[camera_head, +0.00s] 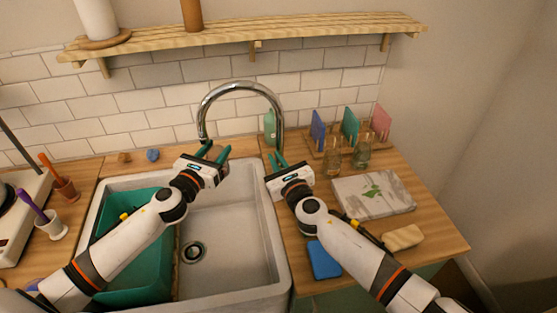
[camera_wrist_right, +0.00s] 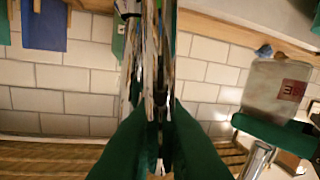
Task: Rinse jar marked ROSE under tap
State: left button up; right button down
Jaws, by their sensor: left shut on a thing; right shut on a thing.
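A grey, cloudy glass jar (camera_wrist_right: 276,88) with a dark red mark shows in the right wrist view; I cannot read the whole mark. The green fingers of my left gripper (camera_wrist_right: 278,130) are shut on it. In the head view my left gripper (camera_head: 215,152) is beside the spout of the chrome tap (camera_head: 243,85), above the sink (camera_head: 230,225), and the jar is hard to make out. My right gripper (camera_head: 277,162) is shut at the tap's upright; its fingers (camera_wrist_right: 160,125) close on shiny metal. Whether a lever is there is unclear. I see no water stream.
A green basin (camera_head: 140,270) fills the sink's left side. On the right counter are glass jars (camera_head: 362,157), coloured cards (camera_head: 350,125), a marked board (camera_head: 375,195), a blue sponge (camera_head: 324,260) and a tan block (camera_head: 402,237). A shelf (camera_head: 230,38) hangs above.

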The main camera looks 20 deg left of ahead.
jog(key=c, duration=1.5)
grip_release()
jog(key=v, duration=1.2)
jog(key=shift+f, duration=0.1)
